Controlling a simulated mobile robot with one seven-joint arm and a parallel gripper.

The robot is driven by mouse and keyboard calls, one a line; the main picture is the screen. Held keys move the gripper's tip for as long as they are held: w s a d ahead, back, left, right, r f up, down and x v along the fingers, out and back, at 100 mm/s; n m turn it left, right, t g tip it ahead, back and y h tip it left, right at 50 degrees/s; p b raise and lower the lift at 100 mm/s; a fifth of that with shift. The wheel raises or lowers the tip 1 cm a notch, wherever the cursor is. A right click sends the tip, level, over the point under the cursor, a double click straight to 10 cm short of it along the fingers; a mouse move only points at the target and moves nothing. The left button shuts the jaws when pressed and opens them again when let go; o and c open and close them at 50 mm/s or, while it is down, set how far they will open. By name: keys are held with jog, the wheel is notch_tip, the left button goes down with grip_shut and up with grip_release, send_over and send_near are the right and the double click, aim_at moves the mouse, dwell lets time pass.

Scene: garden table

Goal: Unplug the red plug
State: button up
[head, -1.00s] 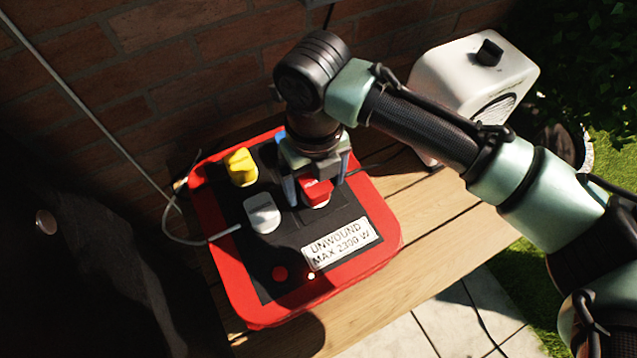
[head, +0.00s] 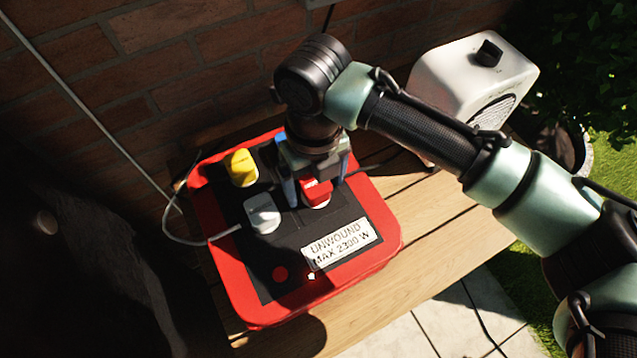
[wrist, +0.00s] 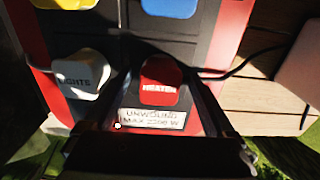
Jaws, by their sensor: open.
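The red plug (head: 316,191) sits in the lower right socket of a red power block with a black top (head: 220,282). In the wrist view the red plug (wrist: 160,82) reads "HEATER". My gripper (head: 316,192) points down over it, with its open fingers on the left and right of the plug. In the wrist view the fingers (wrist: 163,92) also lie on both sides of it. I cannot tell whether they touch it. The plug's base is partly hidden.
A white plug (head: 262,213), marked "LIGHTS" in the wrist view, a yellow plug (head: 241,167) and a blue plug (wrist: 170,6) stand close by. A white heater (head: 470,75) is at the right on the wooden table (head: 440,220). A brick wall (head: 160,60) rises behind.

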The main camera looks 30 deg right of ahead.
aim_at(315, 183)
dwell(0.6)
grip_shut()
jog(key=shift+r, duration=0.1)
dwell(0.3)
jog(key=shift+r+p, duration=2.7)
jog(key=shift+r, duration=0.25)
